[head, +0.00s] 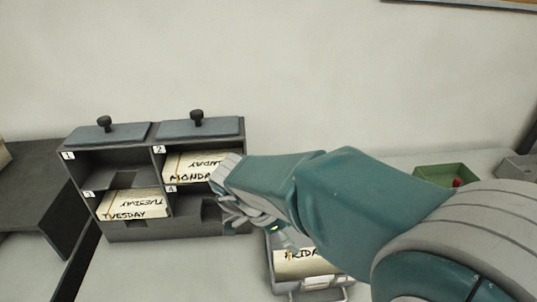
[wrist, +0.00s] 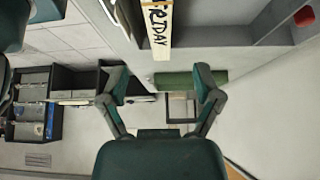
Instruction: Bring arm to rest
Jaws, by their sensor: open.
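My arm reaches in from the right in the head view. My gripper (head: 238,215) is in front of the right side of a grey card rack (head: 170,232); its fingers are partly hidden there. In the wrist view my gripper (wrist: 160,77) has its fingers spread with nothing between them. A MONDAY card stack (head: 190,167) lies in compartment 2, and a TUESDAY card stack (head: 132,205) in compartment 3. Compartment 1 looks empty; compartment 4 is partly covered by my gripper. A FRIDAY card (head: 292,264) lies in a tray below my arm and shows in the wrist view (wrist: 157,22).
Two lids with dark knobs (head: 107,134) (head: 199,128) top the rack. A green bin (head: 432,176) with something red inside stands behind my arm at right. A dark table (head: 40,185) is at left. The wall rises behind the rack.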

